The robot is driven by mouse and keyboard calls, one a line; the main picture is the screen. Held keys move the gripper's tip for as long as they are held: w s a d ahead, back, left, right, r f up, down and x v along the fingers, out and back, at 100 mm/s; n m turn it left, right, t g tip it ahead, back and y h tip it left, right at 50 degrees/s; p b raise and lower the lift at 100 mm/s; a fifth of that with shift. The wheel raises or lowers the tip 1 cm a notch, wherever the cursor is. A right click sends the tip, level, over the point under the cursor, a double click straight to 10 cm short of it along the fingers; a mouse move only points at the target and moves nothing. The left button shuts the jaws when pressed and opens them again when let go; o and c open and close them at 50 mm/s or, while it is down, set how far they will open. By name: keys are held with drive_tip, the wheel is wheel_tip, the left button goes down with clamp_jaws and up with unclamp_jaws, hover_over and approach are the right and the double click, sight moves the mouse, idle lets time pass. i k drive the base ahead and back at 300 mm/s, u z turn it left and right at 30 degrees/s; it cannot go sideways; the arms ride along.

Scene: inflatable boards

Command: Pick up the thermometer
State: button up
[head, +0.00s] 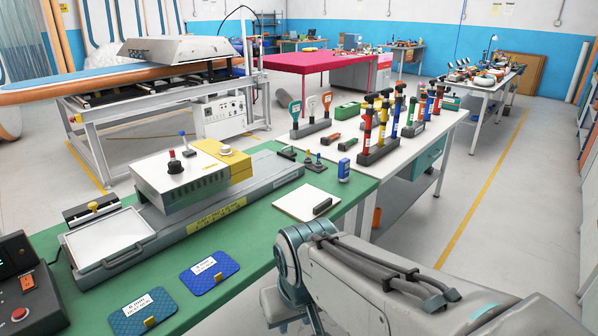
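No object is plainly recognisable as a thermometer. A small blue handheld device (344,170) with a pale face stands upright at the right end of the green workbench (262,262); it may be the thermometer, but it is too small to tell. A dark small object (322,206) lies on a white square plate (301,203) nearer to me on the same bench. My grey arm reaches in from the bottom right, bent in front of the bench. My gripper's fingers do not show, and the arm is apart from the blue device.
A heat press machine (195,180) fills the bench's left and middle. Two blue patches (209,272) lie at its front. A white table (402,148) behind holds pumps (384,122) and paddle-shaped tools (295,112). The floor at right (500,215) is clear.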

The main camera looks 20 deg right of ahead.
sight(344, 166)
drive_tip(key=z, duration=0.05)
drive_tip(key=k, duration=0.35)
drive_tip(key=z, duration=1.3)
drive_tip(key=i, duration=2.05)
drive_tip(key=u, duration=1.25)
drive_tip(key=i, duration=0.35)
drive_tip(key=u, duration=0.25)
